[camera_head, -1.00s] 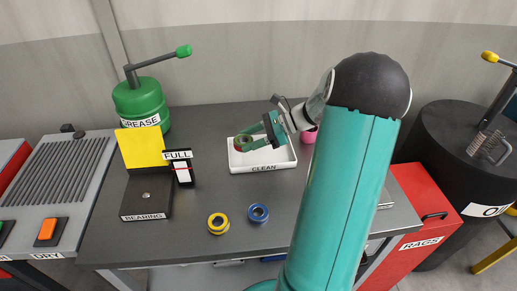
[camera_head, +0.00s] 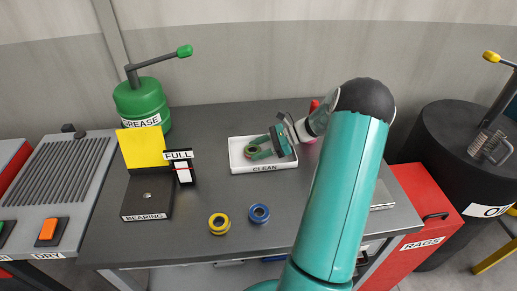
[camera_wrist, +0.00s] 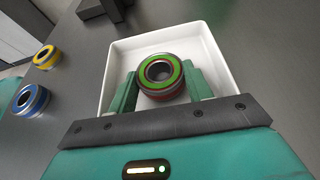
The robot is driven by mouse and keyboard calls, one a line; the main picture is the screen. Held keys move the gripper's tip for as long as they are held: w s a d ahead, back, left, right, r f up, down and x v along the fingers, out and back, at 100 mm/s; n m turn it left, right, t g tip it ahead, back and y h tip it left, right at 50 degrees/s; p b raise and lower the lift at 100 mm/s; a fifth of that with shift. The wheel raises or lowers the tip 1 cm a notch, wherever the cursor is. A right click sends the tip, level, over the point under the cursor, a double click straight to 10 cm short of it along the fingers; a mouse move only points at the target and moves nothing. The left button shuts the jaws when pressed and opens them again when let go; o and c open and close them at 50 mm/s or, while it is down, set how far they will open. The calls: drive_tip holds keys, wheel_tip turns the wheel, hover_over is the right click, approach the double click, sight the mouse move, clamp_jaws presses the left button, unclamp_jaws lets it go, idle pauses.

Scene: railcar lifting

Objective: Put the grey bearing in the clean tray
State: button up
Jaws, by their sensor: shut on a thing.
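The grey bearing (camera_wrist: 161,76) has a green ring on its top face and red low on its side. My gripper (camera_wrist: 160,88) is shut on it, one finger on each side. In the head view the bearing (camera_head: 252,152) is inside the outline of the white clean tray (camera_head: 263,169), towards its left part. The tray (camera_wrist: 112,72) also surrounds the bearing in the wrist view. I cannot tell whether the bearing touches the tray floor. My gripper (camera_head: 262,149) reaches in from the right.
A yellow bearing (camera_head: 219,223) and a blue bearing (camera_head: 260,213) lie on the grey table in front of the tray. The bearing stand (camera_head: 147,197) with its yellow panel and the green grease pot (camera_head: 140,101) are at the left. A red object (camera_head: 314,106) stands behind my arm.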

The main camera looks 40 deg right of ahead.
drive_tip(key=shift+f, duration=0.1)
drive_tip(key=o, duration=1.3)
drive_tip(key=shift+c, duration=0.2)
